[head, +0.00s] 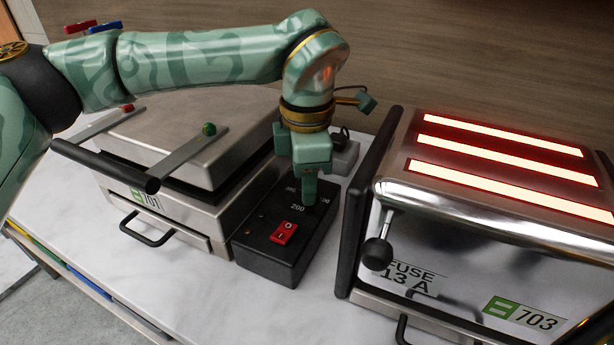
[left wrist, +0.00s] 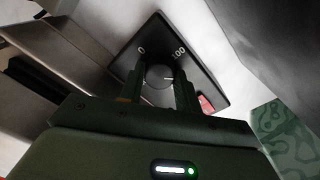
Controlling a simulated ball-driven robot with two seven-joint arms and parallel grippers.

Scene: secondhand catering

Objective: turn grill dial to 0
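The wrist view shows the figures 0 and 100 on the panel beyond the dial; the head view shows 200 on the near side. A pale mark on the dial points roughly right in the wrist view, away from 0. My left gripper (left wrist: 158,88) points down at the box, its fingers on both sides of the dial and close against it. In the head view the left gripper (head: 308,195) hides the dial. My right gripper is not in view.
A red rocker switch (head: 284,232) sits on the box near the dial. A shiny heater marked 703 (head: 480,240) with glowing bars stands close on the right. The grill's black lid handle (head: 105,165) is under my left arm. Clear worktop (head: 120,270) lies in front.

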